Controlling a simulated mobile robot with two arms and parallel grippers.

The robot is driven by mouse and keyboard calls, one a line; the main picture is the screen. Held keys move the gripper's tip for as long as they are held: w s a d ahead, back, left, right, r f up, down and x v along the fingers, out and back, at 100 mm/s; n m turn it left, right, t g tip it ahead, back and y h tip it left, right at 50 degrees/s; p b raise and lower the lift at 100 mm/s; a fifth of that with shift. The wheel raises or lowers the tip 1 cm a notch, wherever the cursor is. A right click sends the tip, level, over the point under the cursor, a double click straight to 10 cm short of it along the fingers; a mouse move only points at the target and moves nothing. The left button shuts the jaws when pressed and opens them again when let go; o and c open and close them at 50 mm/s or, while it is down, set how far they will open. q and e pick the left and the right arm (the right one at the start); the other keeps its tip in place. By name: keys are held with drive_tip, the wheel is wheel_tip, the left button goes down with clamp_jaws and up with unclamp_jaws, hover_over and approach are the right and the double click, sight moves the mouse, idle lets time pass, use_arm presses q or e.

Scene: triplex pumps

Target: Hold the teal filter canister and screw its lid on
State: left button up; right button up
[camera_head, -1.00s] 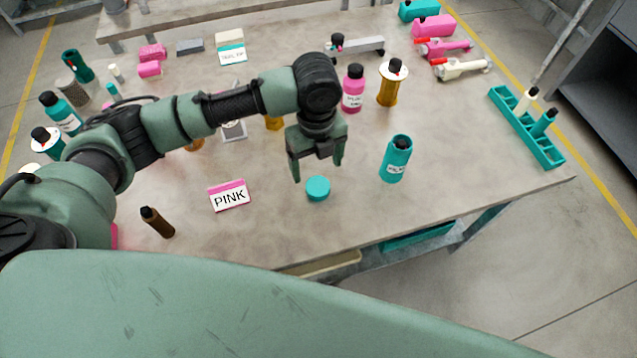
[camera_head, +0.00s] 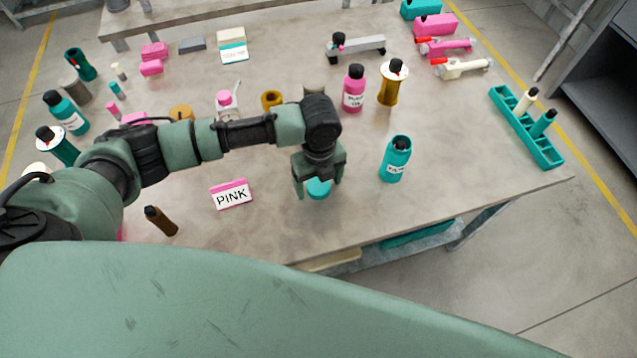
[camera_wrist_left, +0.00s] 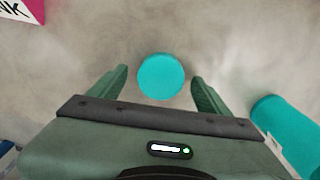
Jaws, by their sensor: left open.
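A round teal lid (camera_head: 319,188) lies flat on the table under my left gripper. It also shows in the left wrist view (camera_wrist_left: 161,76), a little beyond the fingertips and centred between them. My left gripper (camera_head: 318,188) is open, pointing down, with a finger to each side of the lid; it also shows in the left wrist view (camera_wrist_left: 160,82). A teal canister (camera_head: 396,160) with a dark opening or cap on top and a white label stands upright to the right of the gripper. Its side shows in the left wrist view (camera_wrist_left: 290,135). My right gripper is not in view.
A PINK sign (camera_head: 231,194) and a brown bottle (camera_head: 160,221) are left of the gripper. A teal rack (camera_head: 526,128) is at the right. The table front is clear.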

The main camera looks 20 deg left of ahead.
sight(319, 186)
use_arm(q)
drive_tip(key=shift+f, duration=0.1)
drive_tip(key=c, duration=1.4)
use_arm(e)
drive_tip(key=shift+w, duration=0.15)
use_arm(q)
wheel_tip(319, 186, up, 20)
drive_tip(key=shift+r+b, duration=0.1)
drive_tip(key=shift+b, duration=0.85)
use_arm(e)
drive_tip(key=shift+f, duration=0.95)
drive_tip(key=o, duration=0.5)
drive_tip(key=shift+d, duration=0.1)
